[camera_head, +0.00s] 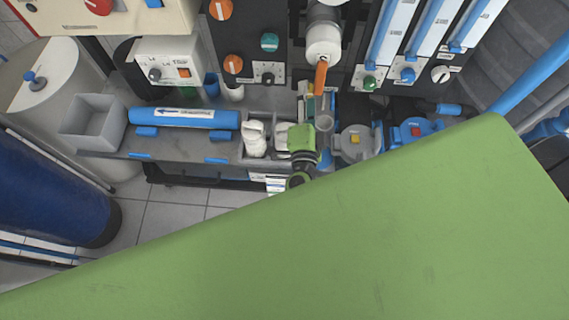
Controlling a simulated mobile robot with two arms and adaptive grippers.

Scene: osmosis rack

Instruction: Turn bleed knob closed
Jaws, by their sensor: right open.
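Several knobs show on the rack's dark panel, and their labels are too small to read, so I cannot tell which is the bleed knob. There are two orange knobs (233,64) (220,9), a teal knob (269,42) and a small dark knob (268,78) on a white plate. Below the flow meters are a green knob (370,83), a blue knob (408,75) and a black-and-white knob (440,74). My right gripper (302,145), green and black, is small over the shelf, below the panel. It is open, apart from the knobs. My left gripper is not visible.
A large green surface, apparently part of my own arm, hides the lower right. A white pipe (323,42) with an orange lever (321,76) hangs above the gripper.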

